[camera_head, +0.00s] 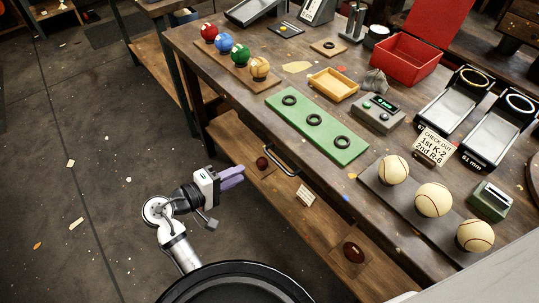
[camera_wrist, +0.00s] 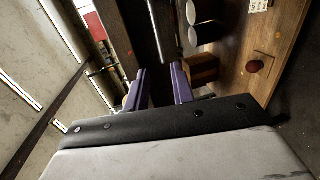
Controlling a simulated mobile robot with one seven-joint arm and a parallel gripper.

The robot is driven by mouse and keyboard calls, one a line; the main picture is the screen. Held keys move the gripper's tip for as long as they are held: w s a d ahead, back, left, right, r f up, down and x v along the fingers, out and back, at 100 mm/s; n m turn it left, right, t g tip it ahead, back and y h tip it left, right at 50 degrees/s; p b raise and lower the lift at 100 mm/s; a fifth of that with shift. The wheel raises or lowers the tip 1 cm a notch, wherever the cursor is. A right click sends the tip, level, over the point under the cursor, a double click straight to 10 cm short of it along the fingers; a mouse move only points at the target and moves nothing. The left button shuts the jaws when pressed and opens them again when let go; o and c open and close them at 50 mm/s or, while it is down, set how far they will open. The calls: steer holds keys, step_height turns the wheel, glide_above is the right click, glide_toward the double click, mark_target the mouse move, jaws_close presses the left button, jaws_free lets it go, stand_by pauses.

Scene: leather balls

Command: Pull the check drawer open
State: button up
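The drawer's metal bar handle (camera_head: 276,160) sticks out from the front of the dark wooden workbench, below the green board. The drawer front itself is hard to make out, and no gap shows around it. My gripper (camera_head: 238,176) is in front of the bench, to the left of and slightly below the handle in the head view, apart from it. In the wrist view, the two purple fingers of my gripper (camera_wrist: 159,88) are spread with nothing between them. A grey bar that looks like the handle (camera_wrist: 155,32) shows ahead, above the gap between the fingers.
The lower shelf (camera_head: 235,140) holds a dark red ball (camera_head: 262,163), a card (camera_head: 305,196) and another dark red ball (camera_head: 353,252). The benchtop carries a green board (camera_head: 330,135), cream balls (camera_head: 393,169) and a red box (camera_head: 405,60).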

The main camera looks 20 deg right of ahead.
mark_target(271, 158)
steer(key=p+x, duration=0.1)
steer(key=x, duration=1.2)
steer(key=shift+d+p, duration=0.1)
steer(key=shift+p, duration=0.25)
jaws_close()
